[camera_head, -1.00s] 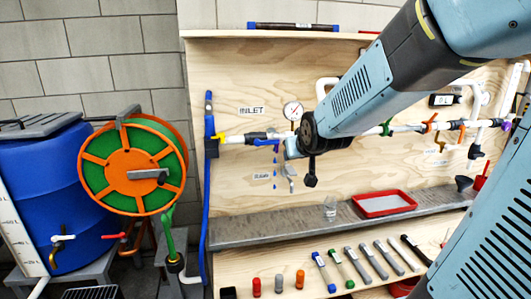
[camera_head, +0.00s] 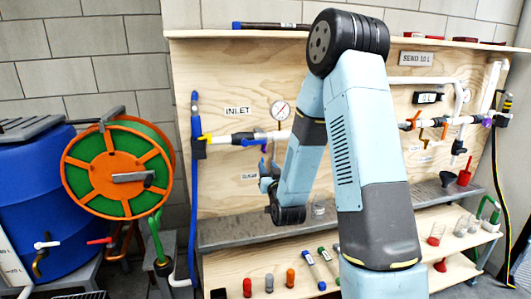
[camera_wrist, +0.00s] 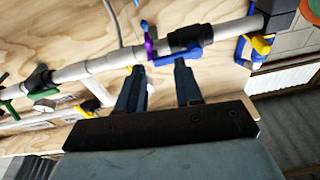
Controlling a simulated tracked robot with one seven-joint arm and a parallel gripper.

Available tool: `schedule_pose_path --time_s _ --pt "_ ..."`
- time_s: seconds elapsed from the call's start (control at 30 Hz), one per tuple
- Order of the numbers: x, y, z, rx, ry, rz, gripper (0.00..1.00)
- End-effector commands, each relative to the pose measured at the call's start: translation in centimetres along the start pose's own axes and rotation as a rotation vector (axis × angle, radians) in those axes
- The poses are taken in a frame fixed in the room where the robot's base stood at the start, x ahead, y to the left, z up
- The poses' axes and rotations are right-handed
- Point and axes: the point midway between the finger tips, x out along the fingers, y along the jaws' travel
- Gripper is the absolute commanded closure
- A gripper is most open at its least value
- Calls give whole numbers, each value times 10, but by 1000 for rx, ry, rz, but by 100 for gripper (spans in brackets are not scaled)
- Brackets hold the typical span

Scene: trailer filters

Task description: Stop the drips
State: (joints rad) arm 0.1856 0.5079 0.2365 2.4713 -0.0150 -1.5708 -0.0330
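White inlet piping (camera_head: 222,138) runs across the plywood board, beside the INLET label and a round gauge (camera_head: 279,110). In the wrist view the pipe (camera_wrist: 110,62) runs diagonally, with a black coupling (camera_wrist: 190,37), a purple ring (camera_wrist: 149,46) and a blue fitting (camera_wrist: 178,57). Small blue drops (camera_wrist: 143,26) show beside the purple ring. My gripper (camera_wrist: 157,68) has its two dark blue fingers apart, tips close to the pipe near the blue fitting. Nothing is seen held, and contact cannot be told. In the head view my arm partly hides the pipe.
A blue barrel (camera_head: 40,195) and an orange-green hose reel (camera_head: 112,172) stand left. A grey ledge (camera_head: 222,232) crosses below the pipe. Markers and coloured caps (camera_head: 290,278) lie on the lower shelf. Glasses (camera_head: 437,232) and a red cup stand right.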

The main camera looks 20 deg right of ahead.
Motion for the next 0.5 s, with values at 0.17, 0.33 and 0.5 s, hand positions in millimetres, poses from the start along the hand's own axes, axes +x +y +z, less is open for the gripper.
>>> schedule_pose_path --time_s 0.17,0.33,0.5 --pt "-12 8 21 33 118 26 65" --pt "-22 12 29 50 193 43 65" --pt "-23 14 29 54 222 50 65"
